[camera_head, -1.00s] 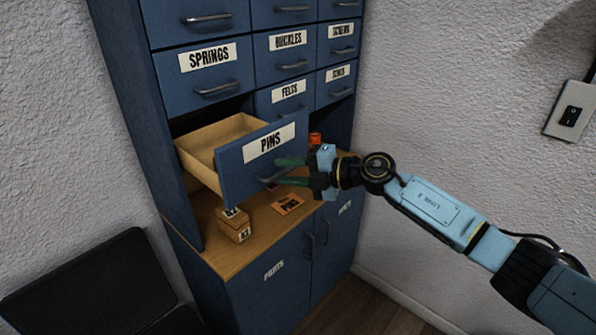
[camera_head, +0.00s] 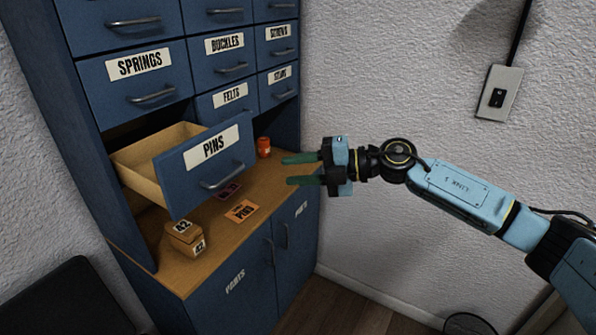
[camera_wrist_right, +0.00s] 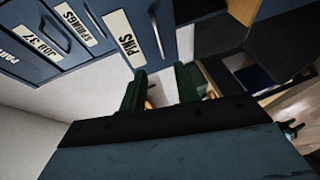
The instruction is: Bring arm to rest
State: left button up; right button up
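My right gripper (camera_head: 303,171) is open and empty, its two green fingers apart and pointing left in the head view. It is clear of the PINS drawer (camera_head: 206,163), to the right of the drawer's handle. The PINS drawer stands pulled out of the blue cabinet, and the visible part of its wooden inside looks empty. In the right wrist view the green fingers (camera_wrist_right: 161,90) are also apart, with the PINS drawer front (camera_wrist_right: 135,38) just beyond them. My left gripper is not in view.
On the wooden counter (camera_head: 262,192) are wooden boxes marked 42 (camera_head: 185,237), an orange PINS card (camera_head: 241,211), a dark card (camera_head: 229,191) and an orange jar (camera_head: 263,147). A wall switch (camera_head: 497,97) is at right. A black seat (camera_head: 70,300) is at lower left.

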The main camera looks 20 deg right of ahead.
dwell(0.3)
jog(key=w+d+f+m+t+h+b, duration=0.25)
jog(key=f+m, duration=0.35)
jog(key=f, duration=0.7)
jog(key=w+d+f+m+t+h+b, duration=0.1)
jog(key=d+f+m+t+h+b, duration=0.2)
jog(key=f+m, duration=0.7)
jog(key=s+d+f+m+g+h, duration=0.15)
jog(key=s+f, duration=0.25)
jog(key=f, duration=0.4)
jog(key=s+d+f+m+h, duration=0.15)
jog(key=s+f, duration=0.25)
jog(key=f, duration=0.5)
jog(key=s+d+f+m+g+h, duration=0.1)
jog(key=s+f+h, duration=0.2)
jog(key=f, duration=0.5)
jog(key=s+a+f+m+g+h+b, duration=0.25)
jog(key=s+f+m+g, duration=0.2)
jog(key=s+f, duration=1.4)
jog(key=s+a+f+g, duration=0.1)
jog(key=s+f+g, duration=0.1)
jog(key=s, duration=0.6)
jog(key=s+a+f+m+g+b, duration=0.1)
jog(key=s+a+f+g, duration=0.1)
jog(key=s, duration=0.6)
jog(key=s+a+f+g, duration=0.2)
jog(key=s, duration=0.6)
jog(key=shift+f+m+y, duration=0.3)
jog(key=shift+f+m, duration=0.05)
jog(key=shift+s, duration=0.1)
